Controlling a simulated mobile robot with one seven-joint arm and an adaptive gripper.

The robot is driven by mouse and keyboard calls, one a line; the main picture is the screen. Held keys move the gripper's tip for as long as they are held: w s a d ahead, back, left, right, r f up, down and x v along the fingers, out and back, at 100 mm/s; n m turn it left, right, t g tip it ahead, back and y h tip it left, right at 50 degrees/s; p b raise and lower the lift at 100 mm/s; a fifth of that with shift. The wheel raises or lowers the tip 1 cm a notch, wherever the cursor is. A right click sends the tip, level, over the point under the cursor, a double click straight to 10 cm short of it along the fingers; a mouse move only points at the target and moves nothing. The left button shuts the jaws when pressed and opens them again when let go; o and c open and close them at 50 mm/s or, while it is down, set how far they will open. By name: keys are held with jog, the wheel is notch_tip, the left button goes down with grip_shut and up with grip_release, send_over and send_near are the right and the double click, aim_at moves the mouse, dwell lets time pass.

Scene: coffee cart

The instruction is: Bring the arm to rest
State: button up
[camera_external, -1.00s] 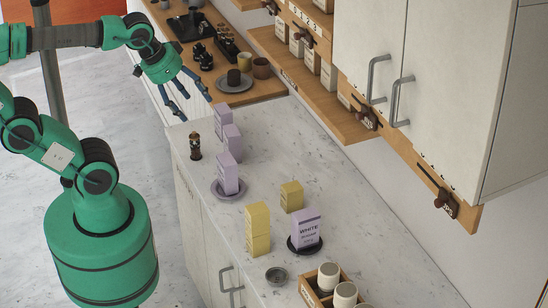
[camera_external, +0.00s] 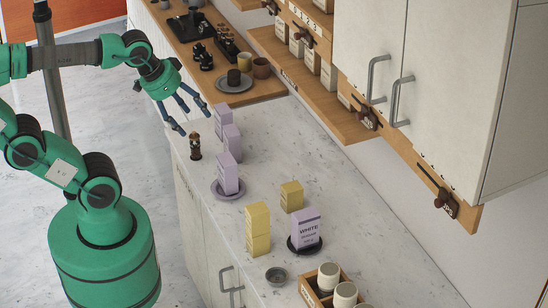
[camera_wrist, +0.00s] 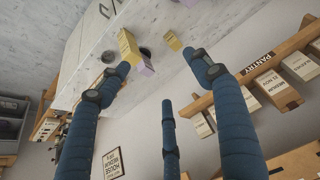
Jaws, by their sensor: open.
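My gripper (camera_external: 191,116) is open and empty in the external view, in the air over the far left end of the marble counter (camera_external: 330,180). Its fingers point down and to the right, near a small dark brown figure-like grinder (camera_external: 195,146) and the lilac boxes (camera_external: 222,119). In the wrist view its blue fingers (camera_wrist: 165,85) are spread with nothing between them. My green arm reaches in from the left, bent at the elbow. Beyond the fingers, the wrist view shows a yellow box (camera_wrist: 128,46) and another small yellow box (camera_wrist: 172,41).
A wooden crate (camera_external: 310,292) holds white cups. Cabinets (camera_external: 440,80) and wooden shelves line the right. The floor at left is clear.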

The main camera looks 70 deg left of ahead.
notch_tip(320, 180, down, 6)
jog(key=b, duration=0.4)
jog(key=shift+b, duration=0.4)
